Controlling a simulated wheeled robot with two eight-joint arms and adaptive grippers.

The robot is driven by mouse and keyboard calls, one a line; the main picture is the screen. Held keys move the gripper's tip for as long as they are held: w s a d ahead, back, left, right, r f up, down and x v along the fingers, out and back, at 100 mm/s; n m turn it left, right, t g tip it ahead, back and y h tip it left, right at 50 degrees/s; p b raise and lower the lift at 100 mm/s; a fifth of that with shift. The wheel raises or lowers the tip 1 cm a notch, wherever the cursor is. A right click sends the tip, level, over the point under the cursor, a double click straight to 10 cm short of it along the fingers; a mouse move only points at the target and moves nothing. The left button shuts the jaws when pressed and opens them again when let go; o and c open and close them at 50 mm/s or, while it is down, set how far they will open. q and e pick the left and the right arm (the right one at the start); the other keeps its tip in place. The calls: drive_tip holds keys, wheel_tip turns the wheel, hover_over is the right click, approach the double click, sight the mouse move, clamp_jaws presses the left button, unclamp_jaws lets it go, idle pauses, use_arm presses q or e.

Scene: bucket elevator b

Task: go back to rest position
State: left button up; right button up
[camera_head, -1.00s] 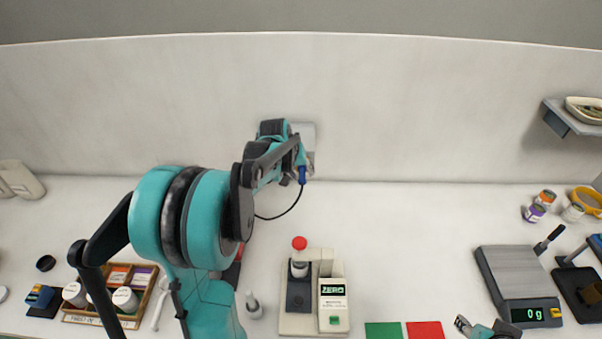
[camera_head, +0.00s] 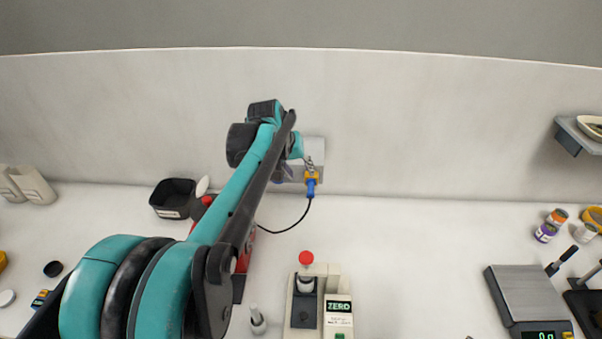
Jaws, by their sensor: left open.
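My left arm comes in from the lower left and stretches up to the back wall. My left gripper (camera_head: 299,158) is open in front of the grey wall box (camera_head: 316,150), partly hidden behind its own arm links. A blue plug (camera_head: 311,188) with a yellow part above it sits at the box's lower right, just below and right of the gripper. A black cable (camera_head: 290,226) runs from the plug down to the left. I see no grip on the plug. My right gripper is not in view.
A device marked ZERO (camera_head: 338,307) with a red-topped part stands front centre. A scale (camera_head: 527,295) is at right, below a wall shelf (camera_head: 578,136). A black bin (camera_head: 172,199) and a red object (camera_head: 240,262) are near my left arm. The counter between device and scale is clear.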

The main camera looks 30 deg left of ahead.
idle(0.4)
use_arm(q)
drive_tip(key=s+d+f+m+t, duration=0.1)
drive_tip(key=s+d+f+m, duration=0.25)
drive_tip(key=s+d, duration=0.6)
drive_tip(key=s+d+f+m+t, duration=0.1)
drive_tip(key=s+d+f+m, duration=0.25)
drive_tip(key=s+d, duration=0.6)
wheel_tip(320, 180, down, 15)
drive_tip(key=b, duration=1.5)
drive_tip(key=shift+w+n, duration=0.2)
drive_tip(key=shift+n, duration=0.1)
